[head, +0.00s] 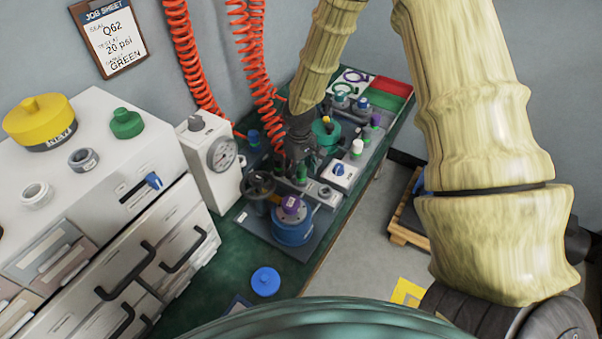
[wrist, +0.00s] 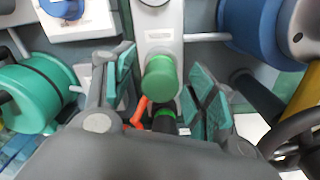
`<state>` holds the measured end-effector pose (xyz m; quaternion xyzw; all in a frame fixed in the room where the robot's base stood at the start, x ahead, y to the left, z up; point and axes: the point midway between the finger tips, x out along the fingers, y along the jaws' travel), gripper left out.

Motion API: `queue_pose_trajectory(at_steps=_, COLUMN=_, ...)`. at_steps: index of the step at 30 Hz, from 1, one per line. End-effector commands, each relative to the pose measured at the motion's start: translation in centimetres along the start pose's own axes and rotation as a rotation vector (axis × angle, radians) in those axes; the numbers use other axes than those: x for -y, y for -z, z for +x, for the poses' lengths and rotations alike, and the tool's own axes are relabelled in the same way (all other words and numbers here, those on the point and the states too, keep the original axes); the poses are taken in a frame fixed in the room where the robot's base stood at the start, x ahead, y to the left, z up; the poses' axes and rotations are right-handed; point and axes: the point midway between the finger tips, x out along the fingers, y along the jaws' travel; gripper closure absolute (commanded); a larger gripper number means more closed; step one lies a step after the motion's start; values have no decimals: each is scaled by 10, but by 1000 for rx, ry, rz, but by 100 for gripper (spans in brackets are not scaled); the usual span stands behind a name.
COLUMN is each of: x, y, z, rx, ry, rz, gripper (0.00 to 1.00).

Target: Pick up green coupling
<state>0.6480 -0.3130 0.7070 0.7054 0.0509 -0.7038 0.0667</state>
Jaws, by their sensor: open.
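A green cylindrical coupling (wrist: 162,78) stands on a light grey plate in the wrist view, between the two fingers of my gripper (wrist: 160,85). The fingers, with teal pads, are open on either side and do not appear to touch it. Just below it is a dark piece with a green ring (wrist: 165,119), beside an orange hose; I cannot tell how they join. In the head view my gripper (head: 299,150) points down over the bench, and a small green piece (head: 302,174) shows just below it.
A blue round housing with a purple cap (head: 292,207) and a dark handwheel (head: 260,186) stand close by. A green wheel (head: 326,131) is behind. A white gauge box (head: 222,155) stands left, and orange coiled hoses (head: 262,95) hang near my arm. A blue disc (head: 265,281) lies in front.

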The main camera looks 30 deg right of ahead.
Motion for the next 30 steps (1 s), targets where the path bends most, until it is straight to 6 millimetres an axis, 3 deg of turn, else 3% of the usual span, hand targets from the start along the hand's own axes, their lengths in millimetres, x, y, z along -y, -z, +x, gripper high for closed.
queue_pose_trajectory(at_steps=2, x=0, y=0, z=0, rx=0, ry=0, rz=0, gripper=51)
queue_pose_trajectory(at_steps=9, x=0, y=0, z=0, rx=0, ry=0, rz=0, gripper=94)
queue_pose_trajectory(at_steps=20, x=0, y=0, z=-3, rx=0, ry=0, rz=0, gripper=96)
queue_pose_trajectory(at_steps=30, x=-1, y=1, z=-33, rx=-2, ry=0, rz=0, gripper=96)
